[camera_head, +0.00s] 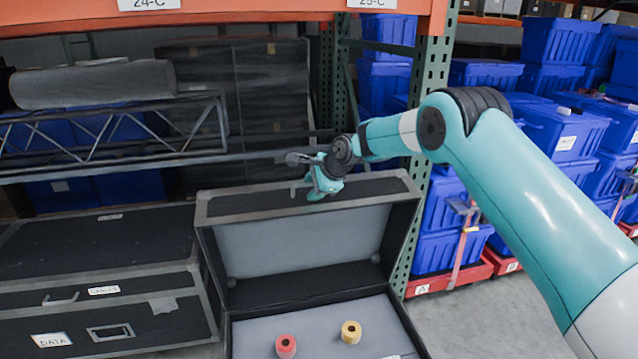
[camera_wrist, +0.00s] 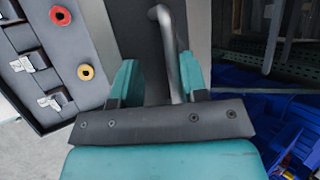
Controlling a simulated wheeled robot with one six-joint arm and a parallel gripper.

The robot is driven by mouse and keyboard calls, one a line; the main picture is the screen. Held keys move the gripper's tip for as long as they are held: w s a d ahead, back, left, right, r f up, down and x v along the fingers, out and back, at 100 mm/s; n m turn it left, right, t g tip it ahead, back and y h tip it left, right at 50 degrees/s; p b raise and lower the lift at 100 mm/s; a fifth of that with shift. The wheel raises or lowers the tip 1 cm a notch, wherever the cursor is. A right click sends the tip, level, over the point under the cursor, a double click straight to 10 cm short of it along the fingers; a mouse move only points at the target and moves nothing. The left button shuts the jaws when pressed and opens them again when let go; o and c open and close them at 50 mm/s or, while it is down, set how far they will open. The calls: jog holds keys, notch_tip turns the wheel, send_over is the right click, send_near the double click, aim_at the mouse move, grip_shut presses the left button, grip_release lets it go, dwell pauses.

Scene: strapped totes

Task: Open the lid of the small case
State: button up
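The small case (camera_head: 213,290) is black with grey edges, and its lid (camera_head: 300,245) stands raised, with the pale lining showing. My gripper (camera_head: 322,182) is at the top edge of the lid. In the wrist view its two teal fingers (camera_wrist: 158,78) are spread apart. A grey metal handle (camera_wrist: 168,45) on the lid runs between them, closer to the right finger, and the fingers are not closed on it. A red roll (camera_head: 286,345) and a yellow roll (camera_head: 351,332) lie in the case. Its front is cut off in the head view.
A large black case (camera_head: 95,250) stands close on the left. Behind is an orange and green rack (camera_head: 425,130) with a metal truss (camera_head: 110,140) on it. Blue totes (camera_head: 560,130) are stacked at the right. Some grey floor (camera_head: 460,325) is clear on the right.

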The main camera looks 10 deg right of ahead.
jog(key=b+v, duration=0.2)
jog(key=v, duration=1.5)
jog(key=shift+b, duration=0.4)
jog(key=shift+s+d+r, duration=0.1)
jog(key=shift+s+r, duration=0.05)
jog(key=s+a+r+n+g, duration=0.1)
jog(key=s+a+n+g, duration=0.15)
jog(key=s+n, duration=0.7)
jog(key=s+a+r+n+g, duration=0.1)
jog(key=s+a+n, duration=0.3)
jog(key=s, duration=1)
jog(key=s+d+f+n+g, duration=0.1)
jog(key=s+f+n+g, duration=0.1)
jog(key=s+n, duration=0.8)
jog(key=s+f, duration=0.1)
jog(key=s, duration=0.8)
jog(key=shift+d+f+h, duration=0.2)
jog(key=shift+h, duration=0.2)
jog(key=shift+w+g, duration=0.1)
jog(key=shift+g, duration=0.15)
